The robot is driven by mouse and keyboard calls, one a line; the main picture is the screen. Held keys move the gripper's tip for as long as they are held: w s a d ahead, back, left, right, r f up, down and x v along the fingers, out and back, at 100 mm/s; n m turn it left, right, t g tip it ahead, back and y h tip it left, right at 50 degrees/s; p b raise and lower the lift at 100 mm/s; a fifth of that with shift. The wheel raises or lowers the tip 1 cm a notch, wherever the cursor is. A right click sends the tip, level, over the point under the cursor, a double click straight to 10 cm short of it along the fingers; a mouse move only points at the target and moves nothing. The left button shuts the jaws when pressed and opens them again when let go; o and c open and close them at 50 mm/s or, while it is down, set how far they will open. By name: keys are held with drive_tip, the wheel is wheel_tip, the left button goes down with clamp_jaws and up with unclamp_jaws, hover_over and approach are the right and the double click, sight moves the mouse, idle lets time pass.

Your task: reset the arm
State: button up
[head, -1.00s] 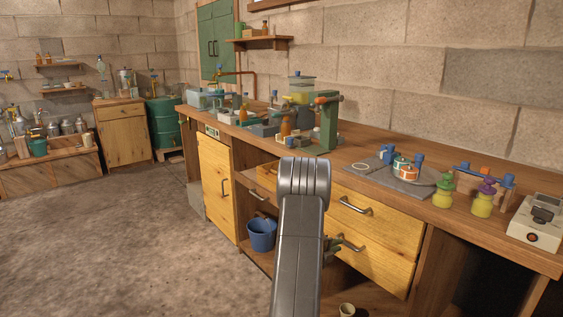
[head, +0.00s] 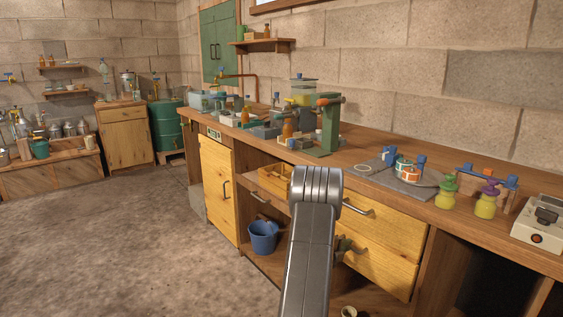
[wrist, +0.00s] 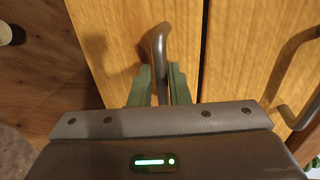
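My gripper (head: 345,244) is low in front of the bench, at the lower yellow drawer (head: 385,258). In the wrist view its two green fingers (wrist: 160,85) lie close on both sides of that drawer's dark metal handle (wrist: 160,45). They appear shut on it, though the contact itself is partly hidden by the gripper body. My grey arm link covers part of the drawer fronts in the head view. The lower drawer looks flush with its neighbour.
The upper drawer's handle (wrist: 290,105) is close to the right of my gripper. A cup (head: 348,311) stands low beneath the drawers. A blue bucket (head: 263,236) sits on the lower shelf. The bench top (head: 370,150) holds glassware and jars. The floor at left (head: 130,240) is clear.

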drive_tip(key=p+v, duration=0.2)
drive_tip(key=v, duration=1.1)
drive_tip(key=b+x, duration=0.2)
drive_tip(key=x, duration=1.1)
drive_tip(key=shift+w+d, duration=0.1)
drive_tip(key=shift+d, duration=0.15)
drive_tip(key=shift+w, duration=0.1)
drive_tip(key=f+p+v, duration=0.1)
drive_tip(key=p+v, duration=0.1)
drive_tip(key=v, duration=1.6)
drive_tip(key=s+d+r+m+g+p, duration=0.3)
drive_tip(key=s+d+r+m+g, duration=0.15)
drive_tip(key=s+r+m, duration=0.3)
drive_tip(key=s+d+r+m+g+p, duration=0.45)
drive_tip(key=s+r+m, duration=0.25)
drive_tip(key=s+m, duration=0.2)
drive_tip(key=s+r+m+g+y+p, duration=0.1)
drive_tip(key=s+r+m+y+p, duration=0.1)
drive_tip(key=s+m, duration=0.5)
drive_tip(key=s+r+m+g+y+p, duration=0.1)
drive_tip(key=s+r+m+y+p, duration=0.2)
drive_tip(key=s+m, duration=0.4)
drive_tip(key=s, duration=0.3)
drive_tip(key=shift+s+r+g, duration=0.35)
drive_tip(key=shift+r+g, duration=0.05)
